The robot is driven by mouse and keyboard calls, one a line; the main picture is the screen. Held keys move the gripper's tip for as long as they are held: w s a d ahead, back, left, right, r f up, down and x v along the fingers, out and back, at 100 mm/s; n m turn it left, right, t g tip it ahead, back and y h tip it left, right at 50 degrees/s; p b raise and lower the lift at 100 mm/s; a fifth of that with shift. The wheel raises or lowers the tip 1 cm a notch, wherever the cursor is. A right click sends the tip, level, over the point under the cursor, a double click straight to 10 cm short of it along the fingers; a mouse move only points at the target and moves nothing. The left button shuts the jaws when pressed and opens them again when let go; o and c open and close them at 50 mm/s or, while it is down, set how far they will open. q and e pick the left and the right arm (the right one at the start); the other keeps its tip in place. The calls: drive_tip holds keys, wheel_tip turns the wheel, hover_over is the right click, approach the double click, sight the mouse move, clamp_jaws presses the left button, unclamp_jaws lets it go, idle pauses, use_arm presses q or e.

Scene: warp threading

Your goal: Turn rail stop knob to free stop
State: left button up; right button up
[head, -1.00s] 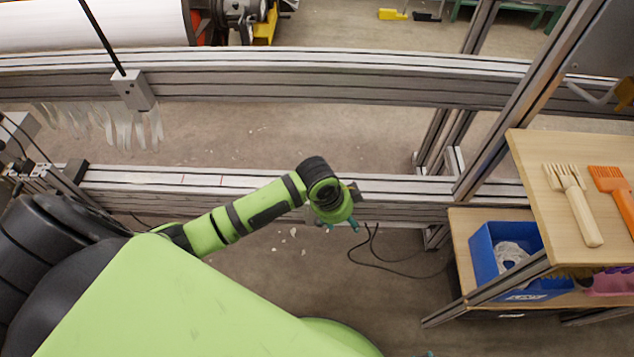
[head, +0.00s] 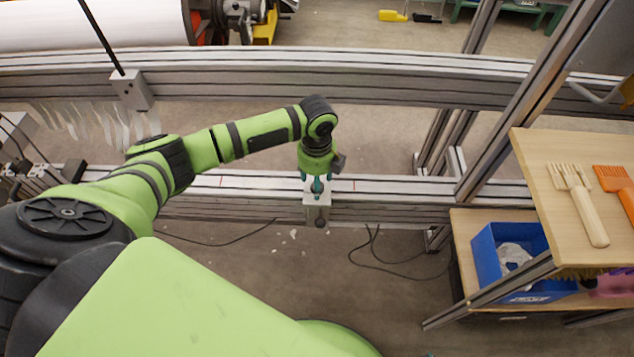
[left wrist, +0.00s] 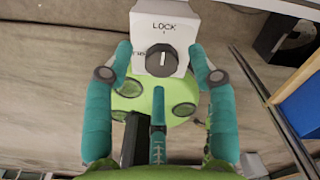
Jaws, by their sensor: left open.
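The rail stop (head: 318,212) is a pale block on the lower rail; it also shows in the left wrist view as a white block (left wrist: 163,23) marked LOCK. Its dark round knob (left wrist: 161,60) has a white line pointing up towards LOCK. A label left of the knob is partly hidden by a finger. My left gripper (head: 316,186) is over the block from above. In the left wrist view its teal fingers (left wrist: 160,55) are open, on either side of the knob, with a gap visible. A tiny teal bit at the head view's bottom edge may be my right gripper.
The lower rail (head: 400,187) runs across the view, with red marks either side of the stop. An upper rail (head: 330,80) lies behind it. A wooden shelf (head: 545,150) with combs and a blue bin (head: 485,255) stand at right. A black cable lies on the floor.

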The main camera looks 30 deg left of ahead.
use_arm(q)
drive_tip(key=shift+f, duration=0.55)
drive_tip(key=c, duration=1.1)
drive_tip(key=shift+c, duration=0.2)
drive_tip(key=shift+r, duration=0.1)
